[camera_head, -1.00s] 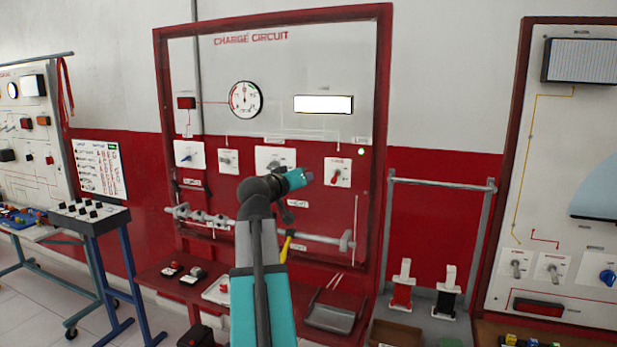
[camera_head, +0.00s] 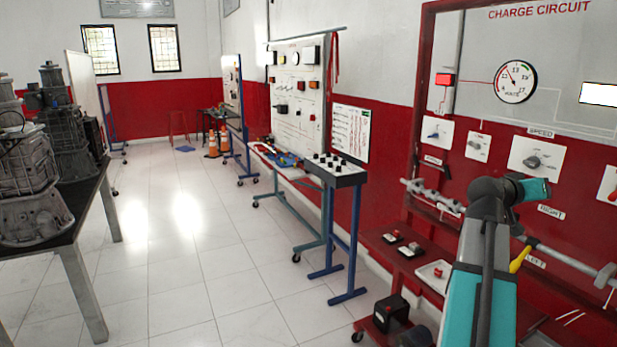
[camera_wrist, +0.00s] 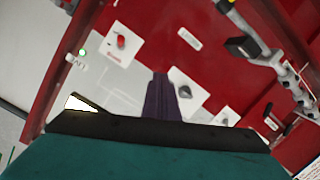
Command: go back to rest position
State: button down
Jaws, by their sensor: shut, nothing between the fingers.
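My arm rises at the lower right of the head view, its bent wrist with a teal end (camera_head: 535,190) in front of the charge circuit panel (camera_head: 550,60). The fingers cannot be made out there. In the wrist view my gripper (camera_wrist: 159,76) shows as dark, closed fingers with nothing between them. It points at the panel, near a white knob plate (camera_wrist: 187,92); the gap to it cannot be judged. A red switch (camera_wrist: 122,42) and a small green light (camera_wrist: 83,52) are on the panel. The round meter (camera_head: 515,82) and a bright red lamp (camera_head: 443,78) show in the head view.
A red bench (camera_head: 385,240) with small switches stands below the panel. Engines stand on a table (camera_head: 88,225) at left. The tiled floor (camera_head: 195,265) between is clear.

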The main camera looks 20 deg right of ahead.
jog(key=w+a+f+n+t+y, duration=0.1)
jog(key=w+a+f+n+y, duration=0.1)
jog(key=w+a+f, duration=0.65)
jog(key=w+a+f+n+t+y, duration=0.25)
jog(key=w+f, duration=0.75)
jog(key=f, duration=0.5)
jog(key=w+a+f+n+y, duration=0.2)
jog(key=a+f, duration=0.8)
jog(key=f, duration=0.3)
jog(key=w+a+f+n+y, duration=0.1)
jog(key=w+a+f+y, duration=0.1)
jog(key=a+f, duration=1)
jog(key=s+a+f+n+g+y, duration=0.15)
jog(key=s+a+f, duration=0.35)
jog(key=a+f, duration=0.55)
jog(key=s+a+f+n+g+y, duration=0.15)
jog(key=s+a+f, duration=0.5)
jog(key=f, duration=0.65)
jog(key=s+a+f+g+y, duration=0.2)
jog(key=s+a+f+g, duration=0.1)
jog(key=s+a, duration=0.5)
jog(key=s+a+f+n+g+y, duration=0.1)
jog(key=s+a+f, duration=0.4)
jog(key=s, duration=0.9)
jog(key=a+g+y, duration=0.1)
jog(key=a+g, duration=0.1)
jog(key=a, duration=0.1)
jog(key=shift+a+f+y, duration=0.15)
jog(key=shift+f+y, duration=0.1)
jog(key=shift+y, duration=0.1)
